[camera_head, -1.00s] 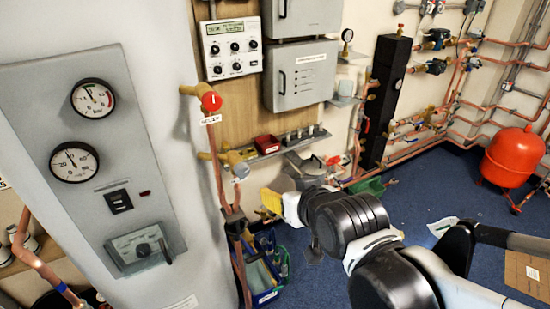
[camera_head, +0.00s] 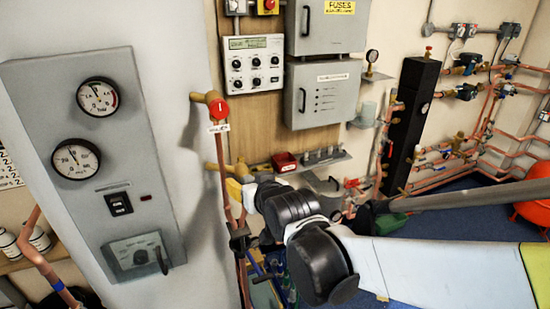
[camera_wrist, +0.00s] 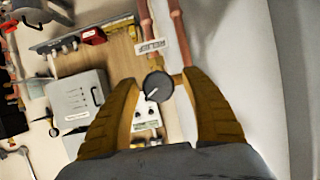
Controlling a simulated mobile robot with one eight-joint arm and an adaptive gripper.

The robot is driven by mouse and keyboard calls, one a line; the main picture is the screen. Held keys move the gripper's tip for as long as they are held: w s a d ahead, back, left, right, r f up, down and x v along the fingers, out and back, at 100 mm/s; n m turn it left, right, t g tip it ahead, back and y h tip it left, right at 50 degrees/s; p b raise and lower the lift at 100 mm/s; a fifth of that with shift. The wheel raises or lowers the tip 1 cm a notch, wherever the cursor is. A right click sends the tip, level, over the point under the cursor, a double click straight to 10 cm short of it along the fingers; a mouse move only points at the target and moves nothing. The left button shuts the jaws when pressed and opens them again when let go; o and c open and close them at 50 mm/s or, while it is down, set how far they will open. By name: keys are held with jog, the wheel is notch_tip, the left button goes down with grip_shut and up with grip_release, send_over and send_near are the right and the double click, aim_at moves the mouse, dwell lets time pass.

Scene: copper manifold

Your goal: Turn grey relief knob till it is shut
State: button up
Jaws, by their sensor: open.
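The grey relief knob (camera_wrist: 158,86) shows in the wrist view as a round dark grey disc with a white pointer line, on a brass valve body between copper pipes. My gripper (camera_wrist: 160,82) has its two yellow fingers spread on either side of the knob. The fingertips are close to it; I cannot tell whether they touch. In the head view my gripper (camera_head: 238,185) is at the lower brass valve on the pipe, and the grey knob is hidden there by the gripper and wrist.
A red knob (camera_head: 220,109) sits on the brass valve above. A gauge panel (camera_head: 108,165) stands to the left. A control box (camera_head: 253,64), grey cabinets (camera_head: 323,95) and a shelf with a red tray (camera_head: 284,162) are nearby. A black column (camera_head: 411,115) stands to the right.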

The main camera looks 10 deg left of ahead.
jog(key=shift+w, duration=0.1)
grip_shut()
jog(key=shift+n, duration=0.3)
jog(key=shift+a+n+t+h, duration=0.1)
jog(key=shift+n+t+h, duration=0.4)
jog(key=shift+n+h, duration=0.4)
jog(key=shift+f+n+t+h, duration=0.1)
jog(key=shift+n+t+h, duration=0.3)
jog(key=shift+n, duration=0.6)
jog(key=n+t, duration=0.1)
jog(key=n, duration=0.1)
jog(key=n+t+h+b, duration=0.1)
jog(key=n, duration=0.1)
jog(key=shift+h, duration=0.3)
